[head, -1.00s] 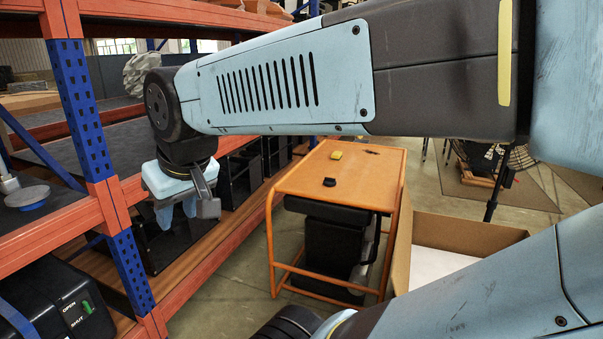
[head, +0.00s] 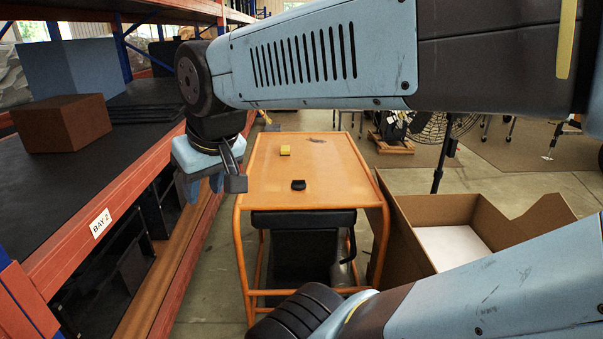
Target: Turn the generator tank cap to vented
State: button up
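No generator or tank cap can be made out with certainty in the head view. My gripper (head: 204,184) hangs at the left of the picture, pointing down, beside the shelf edge and left of the orange cart (head: 255,196). A small black object (head: 298,184) and a small yellow block (head: 285,150) sit on the cart top, apart from my gripper. A dark bulky unit (head: 300,222) stands under the cart top; its details are hidden in shadow.
A rack with an orange beam labelled BAY 2 (head: 101,223) runs along the left, holding a brown box (head: 62,124) and a blue-grey panel (head: 75,72). An open cardboard box (head: 408,245) stands right of the cart. A fan (head: 444,125) stands behind. Floor shows between rack and cart.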

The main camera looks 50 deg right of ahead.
aim_at(298, 186)
jog(key=z, duration=0.45)
jog(key=i, duration=0.85)
jog(key=z, duration=0.7)
jog(key=i, duration=0.35)
jog(key=z, duration=0.2)
jog(key=k, duration=0.9)
jog(key=z, duration=0.2)
jog(key=i, duration=0.9)
jog(key=u, duration=0.1)
